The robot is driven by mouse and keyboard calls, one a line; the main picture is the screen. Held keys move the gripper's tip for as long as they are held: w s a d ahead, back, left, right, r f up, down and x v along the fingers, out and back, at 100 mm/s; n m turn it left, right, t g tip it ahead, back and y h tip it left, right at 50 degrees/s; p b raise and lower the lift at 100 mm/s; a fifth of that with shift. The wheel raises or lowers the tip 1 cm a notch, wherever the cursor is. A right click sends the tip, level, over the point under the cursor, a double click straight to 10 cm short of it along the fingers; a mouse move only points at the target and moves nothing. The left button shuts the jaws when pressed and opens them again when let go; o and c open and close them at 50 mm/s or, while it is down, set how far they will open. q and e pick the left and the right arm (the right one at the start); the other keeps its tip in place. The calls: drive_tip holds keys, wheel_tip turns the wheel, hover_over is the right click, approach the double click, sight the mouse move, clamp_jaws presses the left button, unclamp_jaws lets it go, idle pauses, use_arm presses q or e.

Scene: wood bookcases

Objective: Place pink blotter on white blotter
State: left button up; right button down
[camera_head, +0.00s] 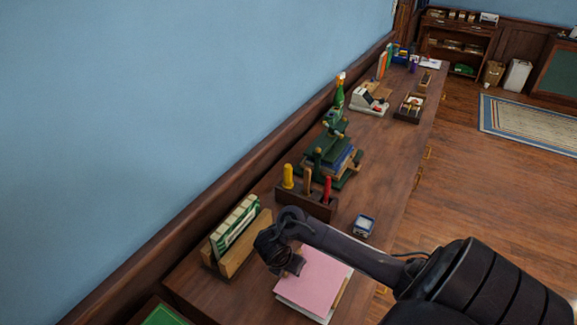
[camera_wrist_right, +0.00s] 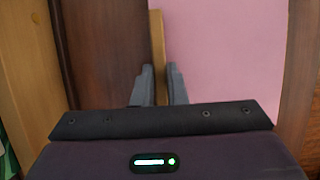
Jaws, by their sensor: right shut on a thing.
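The pink blotter (camera_head: 314,282) is a flat pink sheet with a thin tan edge at the near end of the long wooden desk. It fills the upper right of the right wrist view (camera_wrist_right: 228,50). A white sheet, apparently the white blotter (camera_head: 301,310), shows beneath it along its edges; most of it is hidden. I cannot tell whether the two touch. My right gripper (camera_head: 294,266) is at the left edge of the pink blotter; in the wrist view its fingers (camera_wrist_right: 159,86) are shut on the tan edge. My left gripper is not in view.
A wooden holder with green-and-white boxes (camera_head: 236,228) stands close left of my right gripper. A tool rack (camera_head: 305,200) and a small blue-and-white item (camera_head: 363,226) sit further along the desk (camera_head: 372,185). The desk's right edge drops to open floor.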

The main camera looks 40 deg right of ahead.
drive_tip(key=shift+f, duration=0.25)
drive_tip(key=c, duration=1.5)
unclamp_jaws()
drive_tip(key=shift+r, duration=0.1)
drive_tip(key=shift+o, duration=0.2)
drive_tip(key=p+v, duration=0.8)
drive_tip(key=v, duration=0.4)
drive_tip(key=shift+r, duration=0.25)
drive_tip(key=shift+s+a, duration=0.1)
